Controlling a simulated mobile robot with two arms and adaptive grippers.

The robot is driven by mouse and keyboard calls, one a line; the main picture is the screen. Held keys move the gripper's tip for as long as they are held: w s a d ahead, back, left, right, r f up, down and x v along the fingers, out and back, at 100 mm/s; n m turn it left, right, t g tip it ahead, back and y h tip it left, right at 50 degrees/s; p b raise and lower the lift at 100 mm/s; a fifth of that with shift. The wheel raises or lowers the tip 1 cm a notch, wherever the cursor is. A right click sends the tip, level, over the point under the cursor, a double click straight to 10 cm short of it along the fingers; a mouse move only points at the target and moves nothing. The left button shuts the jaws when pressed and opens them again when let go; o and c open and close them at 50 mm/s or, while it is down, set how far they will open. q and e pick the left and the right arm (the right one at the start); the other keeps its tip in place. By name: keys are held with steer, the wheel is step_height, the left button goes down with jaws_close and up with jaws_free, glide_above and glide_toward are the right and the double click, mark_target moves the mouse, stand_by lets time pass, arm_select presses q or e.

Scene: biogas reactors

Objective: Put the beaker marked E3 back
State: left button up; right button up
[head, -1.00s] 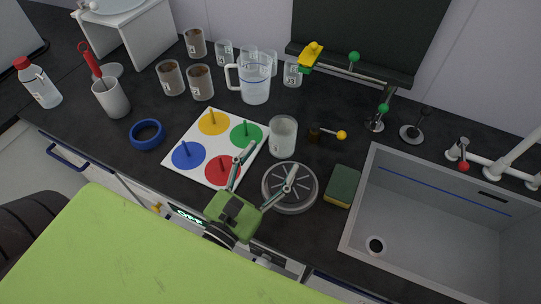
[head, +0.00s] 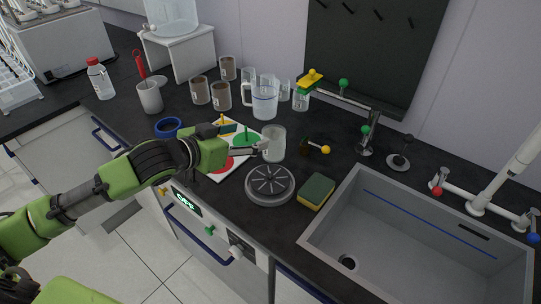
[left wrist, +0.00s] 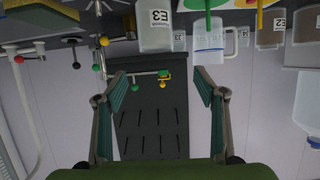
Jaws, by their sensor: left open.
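A clear, frosted-looking beaker (head: 273,143) stands upright on the dark counter, behind the round grey stirrer plate (head: 270,186). In the left wrist view, which is upside down, the near beaker (left wrist: 155,28) carries a label that appears to read E3. My left gripper (head: 262,148) reaches in from the left, level with the beaker and close to its left side. In the left wrist view my left gripper (left wrist: 160,88) has its fingers spread wide with nothing between them. Whether a finger touches the beaker cannot be told. My right gripper is not in view.
Behind stand a measuring jug (head: 264,104), clear beakers (head: 300,101) and several brown-filled beakers (head: 221,96). A coloured-disc board (head: 246,136) lies partly under my arm. A sponge (head: 316,191) and sink (head: 420,230) are right. A small dark bottle (head: 305,146) and yellow-knobbed tap stand beside the beaker.

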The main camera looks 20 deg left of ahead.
arm_select(q)
glide_toward(280, 131)
steer(key=w, duration=0.1)
steer(key=p+x, duration=0.1)
steer(key=x, duration=0.4)
steer(key=shift+w+d+f+p, duration=0.25)
steer(key=shift+d+f+p, duration=0.05)
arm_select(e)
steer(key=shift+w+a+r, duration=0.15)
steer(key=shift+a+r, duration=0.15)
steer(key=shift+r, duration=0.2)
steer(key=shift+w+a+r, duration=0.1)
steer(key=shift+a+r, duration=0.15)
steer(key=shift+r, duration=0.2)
arm_select(q)
steer(key=c, duration=1.7)
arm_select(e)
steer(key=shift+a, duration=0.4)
